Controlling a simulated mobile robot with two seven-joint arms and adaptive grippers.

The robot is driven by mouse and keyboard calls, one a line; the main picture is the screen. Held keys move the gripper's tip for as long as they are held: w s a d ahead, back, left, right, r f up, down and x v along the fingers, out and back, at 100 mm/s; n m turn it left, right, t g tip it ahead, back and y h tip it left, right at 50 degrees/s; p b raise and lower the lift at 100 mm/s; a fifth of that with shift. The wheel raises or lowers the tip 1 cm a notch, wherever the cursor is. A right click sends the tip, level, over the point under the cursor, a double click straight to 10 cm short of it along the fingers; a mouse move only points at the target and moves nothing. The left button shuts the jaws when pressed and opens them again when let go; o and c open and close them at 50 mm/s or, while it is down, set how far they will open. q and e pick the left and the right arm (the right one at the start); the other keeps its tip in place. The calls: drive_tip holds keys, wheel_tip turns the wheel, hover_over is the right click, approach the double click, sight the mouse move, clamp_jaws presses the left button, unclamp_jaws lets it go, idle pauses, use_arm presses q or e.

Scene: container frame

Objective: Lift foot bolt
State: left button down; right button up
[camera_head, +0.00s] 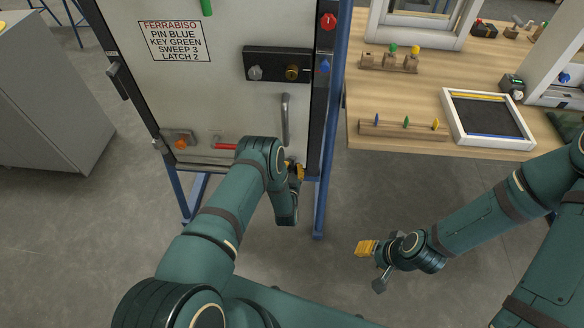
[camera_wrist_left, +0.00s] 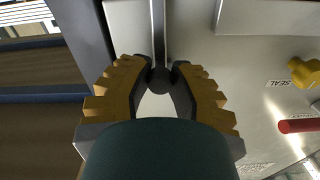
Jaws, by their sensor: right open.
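The foot bolt (camera_wrist_left: 159,40) shows in the left wrist view as a thin metal rod with a dark round knob, low on the door side of the pale cabinet (camera_head: 230,60). My left gripper (camera_wrist_left: 161,68) has its two yellow-backed fingers on either side of the knob, their dark tips against it. In the head view my left gripper (camera_head: 295,171) is at the cabinet's lower right corner, where my wrist and arm hide the bolt. My right gripper (camera_head: 370,266) is open and empty above the floor, in front of the table.
A vertical door handle (camera_head: 285,120) stands just above my left gripper. A red bar (camera_head: 225,146) and an orange knob (camera_head: 181,144) are to its left. A blue frame post (camera_head: 331,120) is close on the right. The wooden table (camera_head: 400,95) holds racks and a tray (camera_head: 447,116).

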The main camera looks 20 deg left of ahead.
sight(293, 153)
use_arm(q)
drive_tip(key=shift+r, duration=0.1)
wheel_tip(293, 153, up, 3)
drive_tip(key=shift+r+p, duration=0.1)
drive_tip(key=shift+p, duration=0.95)
drive_tip(key=shift+w, duration=0.15)
drive_tip(key=c, duration=0.8)
unclamp_jaws()
drive_tip(key=shift+s+f, duration=0.2)
drive_tip(key=shift+s, duration=0.15)
drive_tip(key=v, duration=1.1)
drive_tip(key=shift+s, duration=0.25)
